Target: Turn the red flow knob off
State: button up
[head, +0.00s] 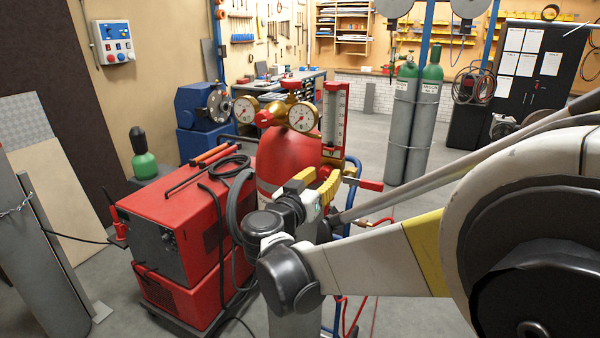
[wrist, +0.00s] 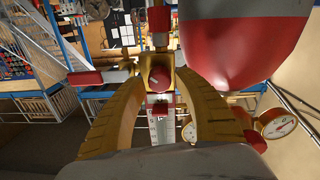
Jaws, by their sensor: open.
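The red flow knob (wrist: 158,78) sits on a brass valve body below the flowmeter (head: 335,120), a red-framed tube with a white scale. In the wrist view the flowmeter (wrist: 162,128) appears upside down. My gripper (wrist: 160,82) is open, with one yellow finger on each side of the knob. Whether either finger touches the knob cannot be told. In the head view my gripper (head: 322,182) is at the foot of the flowmeter, and the fingers mostly hide the knob.
A red gas cylinder (head: 285,160) stands close beside the flowmeter, with two round gauges (head: 302,118) above. A red-handled lever (head: 370,184) sticks out right of my gripper. A red welding machine (head: 175,220) stands left. Green-topped cylinders (head: 405,125) stand behind, with open floor before them.

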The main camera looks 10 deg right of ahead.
jog(key=shift+x, duration=0.8)
grip_shut()
